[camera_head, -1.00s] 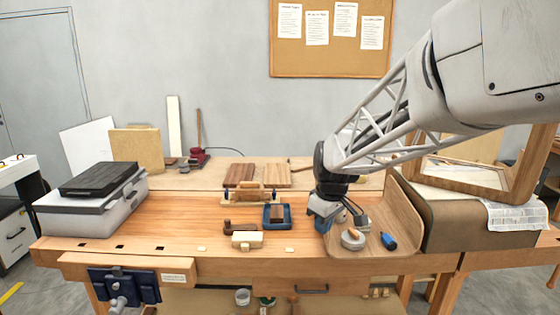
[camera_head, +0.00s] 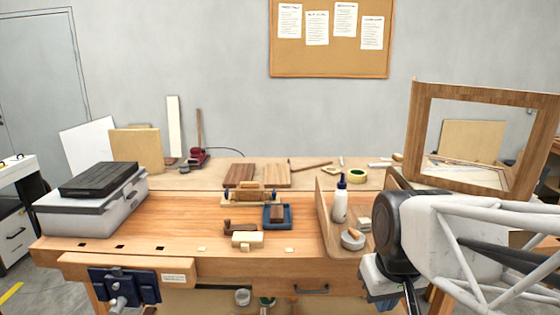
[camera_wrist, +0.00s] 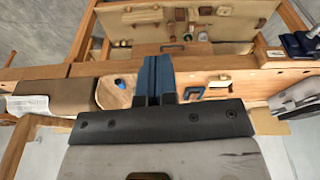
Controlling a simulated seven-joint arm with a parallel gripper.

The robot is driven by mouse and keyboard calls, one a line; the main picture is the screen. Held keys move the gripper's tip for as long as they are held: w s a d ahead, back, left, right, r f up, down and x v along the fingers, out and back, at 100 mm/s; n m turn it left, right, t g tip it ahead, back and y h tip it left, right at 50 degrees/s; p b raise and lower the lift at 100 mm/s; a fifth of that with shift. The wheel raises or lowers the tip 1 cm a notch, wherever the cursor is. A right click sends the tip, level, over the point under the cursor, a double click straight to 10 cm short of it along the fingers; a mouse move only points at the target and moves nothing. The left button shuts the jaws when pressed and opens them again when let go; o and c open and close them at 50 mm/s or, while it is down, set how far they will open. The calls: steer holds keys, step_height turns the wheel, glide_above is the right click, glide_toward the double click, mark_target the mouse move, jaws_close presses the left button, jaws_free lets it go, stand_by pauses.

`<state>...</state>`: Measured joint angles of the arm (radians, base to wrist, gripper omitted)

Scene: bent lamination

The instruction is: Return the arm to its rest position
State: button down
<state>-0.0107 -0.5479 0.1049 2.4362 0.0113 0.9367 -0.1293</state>
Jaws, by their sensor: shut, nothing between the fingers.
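My arm reaches in from the right edge of the head view, with its dark wrist low beside the front right of the wooden workbench (camera_head: 200,240). My gripper (camera_head: 385,302) hangs near the bench's front edge, partly cut off and hidden by the wrist. In the wrist view its blue fingers (camera_wrist: 157,76) are together with nothing between them. They appear in front of the bench edge, apart from the things on the bench.
A wooden tray (camera_head: 326,220) holds a white bottle (camera_head: 340,203) and a round pale dish (camera_head: 353,239). A large wooden frame (camera_head: 417,130) stands at right, behind my arm. A blue vise (camera_head: 125,286) juts from the front left.

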steer(key=shift+m, duration=0.9)
steer(key=s, duration=0.1)
steer(key=s+f, duration=0.1)
steer(key=s, duration=0.1)
steer(key=s+d, duration=0.1)
steer(key=s, duration=0.1)
steer(key=shift+s+f, duration=0.25)
